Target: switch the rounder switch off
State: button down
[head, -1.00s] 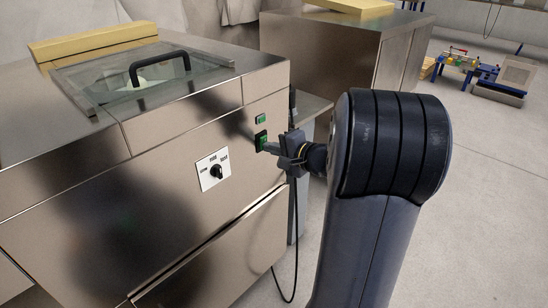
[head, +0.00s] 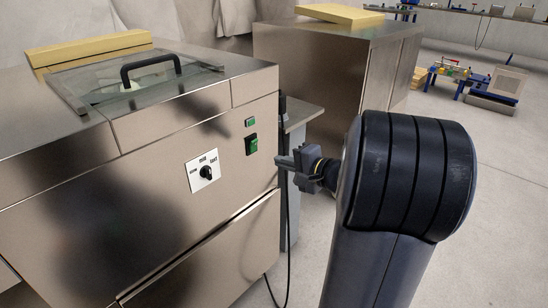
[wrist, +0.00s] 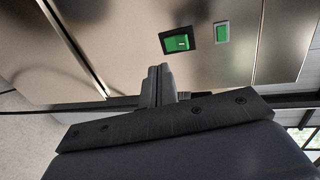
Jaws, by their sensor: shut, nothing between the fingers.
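The rounder (head: 120,200) is the steel machine at the left of the head view. Its switch (head: 251,145) is a green rocker in a black frame on the front panel, and it also shows near the top of the wrist view (wrist: 177,42). I cannot tell which side of the rocker is pressed in. My gripper (head: 281,161) is shut and empty, just right of the panel's right edge in the head view. Its fingers (wrist: 160,72) stand below the switch in the wrist view, apart from it.
A smaller green button (head: 250,122) sits above the switch. A black dial (head: 206,172) on a white plate is to its left. A black cable (head: 287,240) hangs beside the rounder. Another steel cabinet (head: 310,75) stands behind; open floor lies at the right.

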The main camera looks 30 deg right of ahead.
jog(key=s+d, duration=0.2)
jog(key=s, duration=0.4)
jog(key=shift+p, duration=0.3)
jog(key=shift+w, duration=0.2)
